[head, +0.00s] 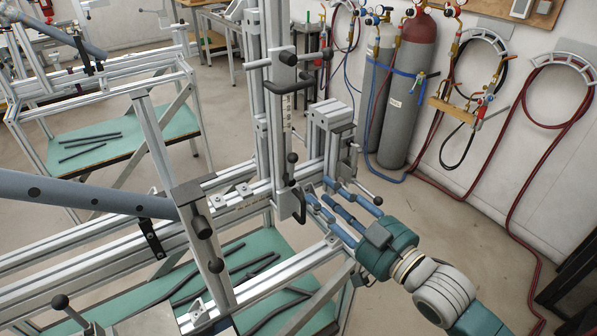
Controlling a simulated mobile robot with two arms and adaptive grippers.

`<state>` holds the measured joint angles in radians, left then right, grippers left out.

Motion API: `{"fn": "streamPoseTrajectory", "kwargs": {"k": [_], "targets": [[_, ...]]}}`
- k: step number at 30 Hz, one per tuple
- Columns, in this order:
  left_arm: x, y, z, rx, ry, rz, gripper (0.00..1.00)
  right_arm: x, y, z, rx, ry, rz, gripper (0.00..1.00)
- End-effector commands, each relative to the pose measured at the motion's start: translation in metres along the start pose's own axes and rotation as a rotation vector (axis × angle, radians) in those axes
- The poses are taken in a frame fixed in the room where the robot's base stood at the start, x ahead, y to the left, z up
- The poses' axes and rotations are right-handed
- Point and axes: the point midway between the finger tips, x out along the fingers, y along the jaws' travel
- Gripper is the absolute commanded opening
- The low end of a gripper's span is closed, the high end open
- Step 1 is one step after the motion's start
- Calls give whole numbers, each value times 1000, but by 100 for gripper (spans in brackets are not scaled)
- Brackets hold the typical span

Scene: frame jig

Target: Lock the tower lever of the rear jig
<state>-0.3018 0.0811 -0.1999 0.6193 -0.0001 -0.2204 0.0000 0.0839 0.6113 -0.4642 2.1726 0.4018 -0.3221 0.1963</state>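The jig's upright tower (281,120) stands near the centre of the head view, on aluminium rails. A dark lever with a round knob (292,157) shows low on the tower's front, beside a black curved handle (298,205). Another dark clamp with a bar handle (288,59) sits higher on the tower. My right gripper (318,192) comes in from the lower right. Its blue fingers are spread apart, with nothing visible between them, just right of the low handle. I cannot tell whether a fingertip touches it. My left gripper is out of view.
A grey-blue tube (80,192) lies along the jig at left. A shorter post (330,130) with a small lever (352,150) stands right of the tower. Gas cylinders (408,90) and red hoses (520,180) line the wall. Floor is clear right of the jig.

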Motion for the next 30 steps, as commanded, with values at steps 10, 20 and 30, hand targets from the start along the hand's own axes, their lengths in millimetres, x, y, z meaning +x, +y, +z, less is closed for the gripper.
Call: {"fn": "streamPoseTrajectory", "kwargs": {"k": [10,20,30], "targets": [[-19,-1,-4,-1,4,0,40,65,0,-3,0,-1,1,34],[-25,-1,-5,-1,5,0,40,97,0,0,-1,-3,1,34],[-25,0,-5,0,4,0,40,98,0,1,-2,-3,1,22]]}}
